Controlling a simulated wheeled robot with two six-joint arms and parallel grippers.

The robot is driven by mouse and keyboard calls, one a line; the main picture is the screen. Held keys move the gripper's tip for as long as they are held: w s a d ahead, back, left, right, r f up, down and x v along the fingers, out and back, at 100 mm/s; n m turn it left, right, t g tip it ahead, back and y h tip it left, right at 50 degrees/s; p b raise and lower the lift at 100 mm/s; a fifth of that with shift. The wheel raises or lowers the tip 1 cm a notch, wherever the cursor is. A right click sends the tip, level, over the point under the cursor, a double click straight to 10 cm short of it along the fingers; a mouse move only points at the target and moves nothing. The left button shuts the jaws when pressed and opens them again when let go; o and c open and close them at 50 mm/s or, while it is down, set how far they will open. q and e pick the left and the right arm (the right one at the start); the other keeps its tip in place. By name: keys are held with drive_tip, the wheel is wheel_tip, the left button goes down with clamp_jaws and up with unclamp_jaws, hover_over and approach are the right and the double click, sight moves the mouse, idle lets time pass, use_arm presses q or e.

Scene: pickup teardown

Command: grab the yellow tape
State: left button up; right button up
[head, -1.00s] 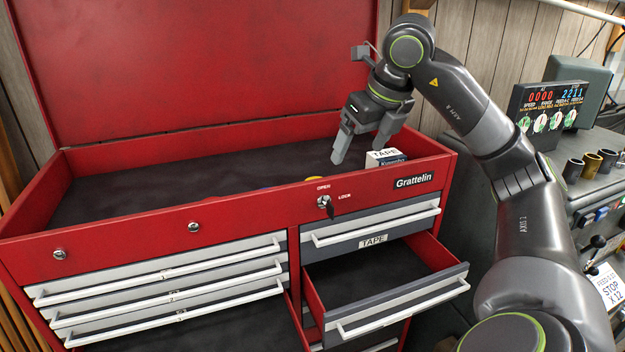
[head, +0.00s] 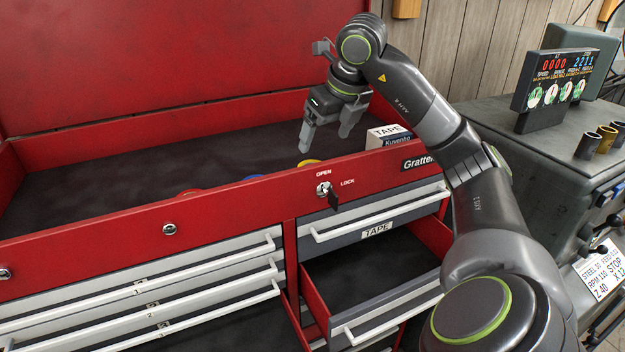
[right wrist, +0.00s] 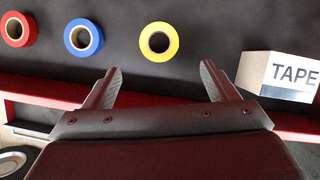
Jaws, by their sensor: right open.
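The yellow tape (right wrist: 174,42) is a roll lying flat on the dark floor of the chest's top tray, seen in the right wrist view. In the head view only its top edge (head: 309,162) shows above the red front wall. My right gripper (head: 324,142) is open and empty over the tray. The gripper is apart from the tape. My left gripper is not in view.
A blue roll (right wrist: 83,38) and a red roll (right wrist: 18,29) lie left of the yellow one. A white TAPE box (right wrist: 279,74) stands to its right. The red tool chest (head: 245,215) has a front wall, and an open drawer (head: 370,275) below.

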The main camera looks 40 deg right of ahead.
sight(314, 161)
drive_tip(key=x, duration=0.2)
drive_tip(key=b+x, duration=0.1)
drive_tip(key=x, duration=0.1)
drive_tip(key=shift+w+d, duration=0.15)
drive_tip(key=shift+w, duration=0.25)
drive_tip(key=shift+f, duration=0.45)
drive_tip(key=p+x, duration=0.2)
drive_tip(key=x, duration=0.1)
drive_tip(key=shift+w+f, duration=0.3)
drive_tip(key=shift+f, duration=0.2)
drive_tip(key=shift+c, duration=0.6)
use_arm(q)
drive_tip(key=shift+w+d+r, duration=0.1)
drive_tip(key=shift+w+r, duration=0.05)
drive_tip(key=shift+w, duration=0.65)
use_arm(e)
drive_tip(key=c, duration=0.9)
